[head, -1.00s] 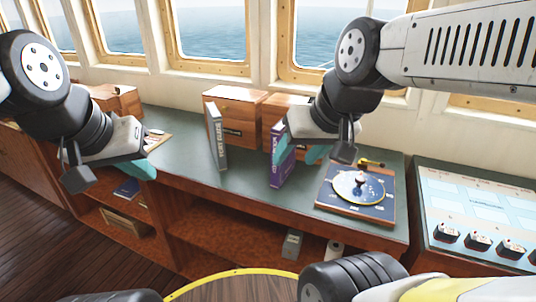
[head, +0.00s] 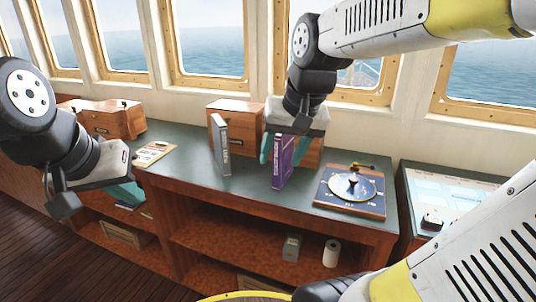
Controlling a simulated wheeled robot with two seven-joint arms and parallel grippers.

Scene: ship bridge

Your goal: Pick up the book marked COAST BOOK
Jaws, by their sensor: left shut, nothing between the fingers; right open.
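Two books stand upright on the green counter (head: 190,170): a grey one (head: 221,146) at left and a purple one (head: 284,166) to its right. Both have pale lettering on the spine, too small to read for certain. My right gripper (head: 283,148) points down at the top of the purple book, open, with one teal finger on each side of it. I cannot tell whether the fingers touch it. My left gripper (head: 128,194) is shut and empty, low at the left, in front of the counter and away from both books.
Wooden boxes (head: 235,125) stand behind the books. A blue board with a round dial (head: 352,188) lies right of the purple book. A clipboard (head: 152,154) lies at left. A lit chart console (head: 450,196) is at far right. Shelves below hold a white roll (head: 331,254).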

